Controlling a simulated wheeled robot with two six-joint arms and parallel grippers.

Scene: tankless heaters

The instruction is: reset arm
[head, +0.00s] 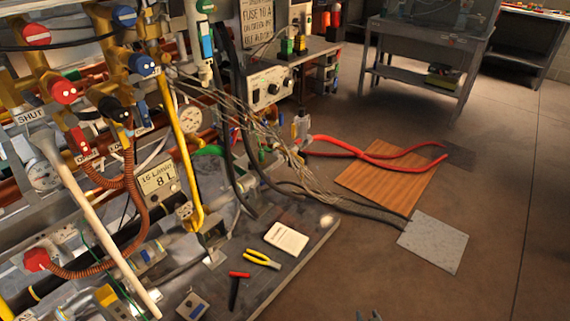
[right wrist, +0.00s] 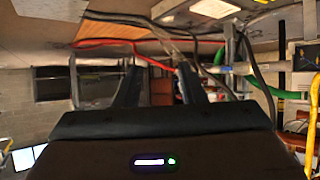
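My right gripper (head: 368,316) barely shows at the bottom edge of the head view, where only its two fingertips stand up. In the right wrist view the two dark fingers of my right gripper (right wrist: 160,92) stand well apart with a clear gap and nothing between them. The gripper is open and empty, over the floor to the right of the workbench (head: 290,265) and not touching it. My left gripper is not in view.
Pipes, valves and hoses crowd the left side. Pliers (head: 262,259) and a white pad (head: 286,239) lie on the bench. Red cables (head: 370,153) cross a wooden board (head: 385,187) near a grey plate (head: 434,242). The brown floor (head: 490,200) at right is clear.

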